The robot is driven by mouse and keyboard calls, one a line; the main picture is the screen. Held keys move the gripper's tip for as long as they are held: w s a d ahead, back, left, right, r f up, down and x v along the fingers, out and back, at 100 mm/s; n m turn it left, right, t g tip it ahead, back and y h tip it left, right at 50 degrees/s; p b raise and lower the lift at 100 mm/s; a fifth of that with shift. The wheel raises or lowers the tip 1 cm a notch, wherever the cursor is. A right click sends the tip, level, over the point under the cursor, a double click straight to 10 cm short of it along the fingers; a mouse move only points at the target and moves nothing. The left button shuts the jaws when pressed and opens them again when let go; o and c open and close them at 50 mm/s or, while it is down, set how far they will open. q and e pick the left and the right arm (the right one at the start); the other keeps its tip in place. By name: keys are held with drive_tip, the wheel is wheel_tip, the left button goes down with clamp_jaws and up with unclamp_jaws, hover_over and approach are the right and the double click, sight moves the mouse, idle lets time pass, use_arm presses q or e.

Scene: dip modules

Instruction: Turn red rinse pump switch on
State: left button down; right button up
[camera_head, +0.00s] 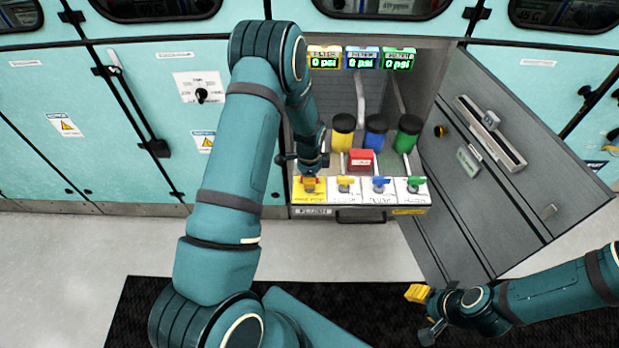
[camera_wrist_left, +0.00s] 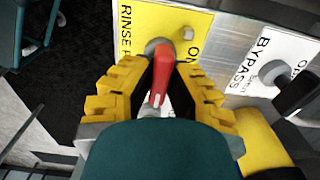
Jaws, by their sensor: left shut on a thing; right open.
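The red rinse pump switch (camera_wrist_left: 160,82) is a red lever on a grey pivot, on the yellow panel (camera_wrist_left: 110,12) marked "RINSE P…" and "ON" in the left wrist view. My left gripper (camera_head: 309,182) is at this switch, at the left end of the drawer's panel row. Its two yellow fingers are closed around the red lever in the left wrist view. In the head view the gripper hides most of the lever. My right gripper (camera_head: 425,312) is open and empty, low at the right, far from the panel.
Yellow (camera_head: 346,183), blue (camera_head: 380,184) and green (camera_head: 415,184) valve levers sit right of the switch. Behind them are a red box (camera_head: 361,160) and yellow, blue and green cylinders. Displays (camera_head: 362,59) read 0 psi. An open grey door (camera_head: 480,150) stands to the right.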

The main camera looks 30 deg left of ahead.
use_arm(q)
drive_tip(key=shift+f, duration=0.1)
drive_tip(key=n+b, duration=0.1)
drive_tip(key=n, duration=0.7)
drive_tip(key=shift+n+b, duration=0.3)
drive_tip(key=n, duration=0.4)
drive_tip(key=shift+n, duration=0.3)
drive_tip(key=n, duration=0.4)
drive_tip(key=shift+s+n, duration=0.1)
drive_tip(key=shift+n, duration=0.2)
drive_tip(key=c, duration=0.9)
unclamp_jaws()
drive_tip(key=shift+c, duration=0.2)
